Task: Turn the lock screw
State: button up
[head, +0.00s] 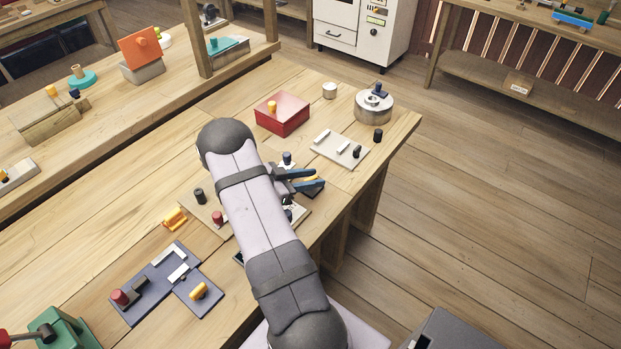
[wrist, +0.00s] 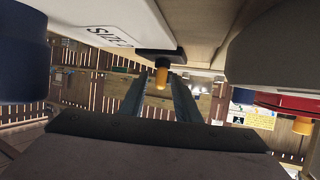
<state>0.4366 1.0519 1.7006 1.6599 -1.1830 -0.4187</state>
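The likely lock screw is a small yellow-orange knob (head: 311,178), mostly hidden by my gripper in the head view. In the wrist view the knob (wrist: 161,78) sticks out of a dark base (wrist: 160,56) and lies between the two fingers. My gripper (head: 317,179) has bluish fingers, one on each side of the knob. In the wrist view my gripper (wrist: 160,84) is open, with visible gaps beside the knob. I cannot tell whether a finger touches it.
A red box (head: 283,118) with a yellow knob stands behind my gripper. A pale board (head: 340,148) with white bars and a round metal container (head: 374,108) are to the right. A blue-grey board (head: 160,285) lies at front left. My arm hides part of the bench.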

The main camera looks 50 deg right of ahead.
jog(key=shift+a, duration=0.15)
jog(key=shift+b+v, duration=0.7)
jog(key=shift+v, duration=2.9)
